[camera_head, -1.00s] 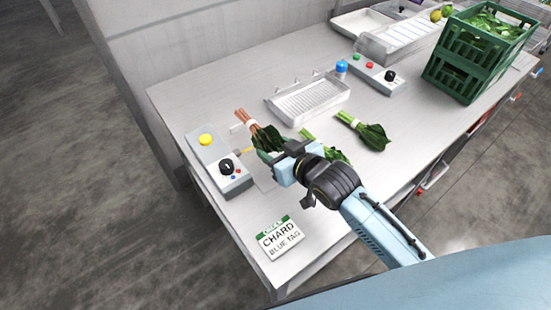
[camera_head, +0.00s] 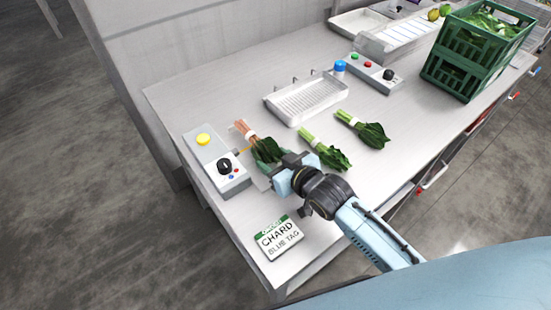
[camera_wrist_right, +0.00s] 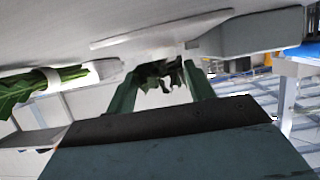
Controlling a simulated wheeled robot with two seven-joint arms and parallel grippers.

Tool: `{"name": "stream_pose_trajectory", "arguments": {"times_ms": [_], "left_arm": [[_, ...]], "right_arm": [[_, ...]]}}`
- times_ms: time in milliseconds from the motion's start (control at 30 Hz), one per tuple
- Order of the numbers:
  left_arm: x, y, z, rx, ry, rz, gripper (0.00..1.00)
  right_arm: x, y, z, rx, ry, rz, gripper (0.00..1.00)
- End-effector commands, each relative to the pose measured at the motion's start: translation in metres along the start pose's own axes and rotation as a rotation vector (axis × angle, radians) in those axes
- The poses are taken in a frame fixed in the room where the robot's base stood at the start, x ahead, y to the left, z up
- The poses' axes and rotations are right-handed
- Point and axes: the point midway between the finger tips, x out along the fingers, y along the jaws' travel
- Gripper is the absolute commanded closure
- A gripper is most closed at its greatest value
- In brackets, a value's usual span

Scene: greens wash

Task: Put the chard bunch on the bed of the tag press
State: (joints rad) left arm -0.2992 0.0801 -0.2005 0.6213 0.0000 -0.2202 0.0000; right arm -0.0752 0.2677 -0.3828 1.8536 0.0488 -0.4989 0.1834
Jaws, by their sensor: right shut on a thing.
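The chard bunch (camera_head: 265,147) has reddish stems, a pale band and dark green leaves. My right gripper (camera_head: 276,170) is shut on its leaf end, with the stems pointing away to the upper left. In the right wrist view, dark leaf (camera_wrist_right: 150,73) shows between the fingers (camera_wrist_right: 160,85). The tag press (camera_head: 218,165) is a grey box with a yellow button and black knob, just left of the bunch. Its bed is mostly hidden beneath the bunch and gripper; a pale edge (camera_head: 260,183) shows. I cannot tell whether the bunch touches the bed. My left gripper is out of view.
Two other green bunches lie right of the gripper, one nearer (camera_head: 325,152) and one farther (camera_head: 364,130). A white ribbed tray (camera_head: 305,99) stands behind. A chard sign (camera_head: 279,238) is near the front edge. Green crates (camera_head: 470,55) stand at the back right.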

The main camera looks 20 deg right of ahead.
Motion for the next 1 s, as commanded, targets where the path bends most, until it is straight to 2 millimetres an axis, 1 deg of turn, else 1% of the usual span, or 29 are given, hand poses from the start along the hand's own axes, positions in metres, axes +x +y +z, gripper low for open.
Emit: {"name": "stream_pose_trajectory", "arguments": {"times_ms": [67, 100, 233, 533, 667, 767, 1000], "left_arm": [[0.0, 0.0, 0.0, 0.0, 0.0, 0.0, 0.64], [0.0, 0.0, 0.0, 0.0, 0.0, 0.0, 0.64], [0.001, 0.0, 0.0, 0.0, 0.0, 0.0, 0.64], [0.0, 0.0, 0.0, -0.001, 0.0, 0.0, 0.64], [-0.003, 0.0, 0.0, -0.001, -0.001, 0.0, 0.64], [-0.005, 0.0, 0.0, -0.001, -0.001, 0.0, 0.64], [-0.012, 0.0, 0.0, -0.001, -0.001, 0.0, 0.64]], "right_arm": [[0.001, -0.001, 0.004, 0.0, -0.007, -0.001, 0.7], [0.001, -0.001, 0.005, 0.001, -0.01, -0.001, 0.42], [0.001, -0.001, 0.006, 0.001, -0.012, -0.001, 0.25], [0.0, -0.001, 0.007, 0.001, -0.016, -0.002, 0.25], [-0.004, -0.001, -0.005, 0.0, -0.013, -0.002, 0.25], [-0.022, -0.001, -0.004, 0.001, -0.016, -0.001, 0.25], [-0.077, -0.001, -0.007, 0.001, -0.012, -0.001, 0.25]]}}
